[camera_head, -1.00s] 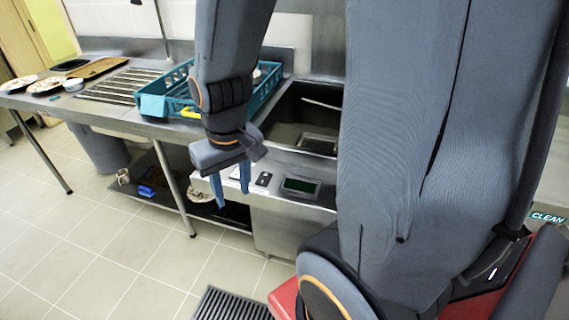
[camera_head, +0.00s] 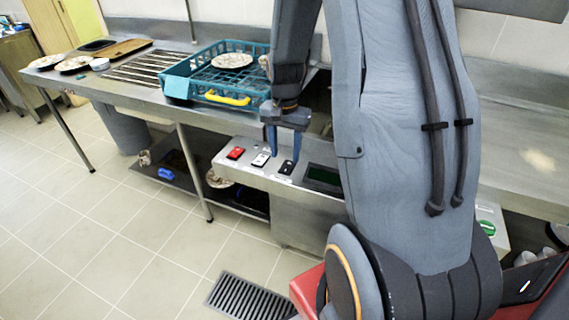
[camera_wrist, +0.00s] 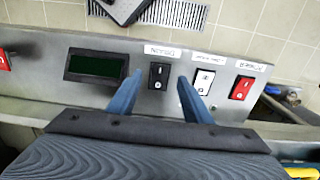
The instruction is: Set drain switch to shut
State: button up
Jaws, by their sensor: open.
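A black rocker switch (camera_wrist: 159,76) sits on the steel control panel (camera_wrist: 38,78). Its upside-down label appears to read DRAIN. In the head view the black switch (camera_head: 287,167) is right of a white one. My gripper (camera_head: 284,150) is open and points down at the panel. In the wrist view my gripper's (camera_wrist: 159,79) two blue fingers are on either side of the black switch, with nothing held between them. I cannot tell whether they touch the panel, or which way the rocker is tipped.
A white switch (camera_wrist: 203,81) and a red switch (camera_wrist: 241,88) are close beside the black one. A dark green display (camera_wrist: 97,66) is on its other side. A teal dish rack (camera_head: 207,88) with a plate stands on the counter above.

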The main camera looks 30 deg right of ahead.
aim_at(285, 171)
jog(key=shift+f+p, duration=0.45)
jog(key=shift+f, duration=2.15)
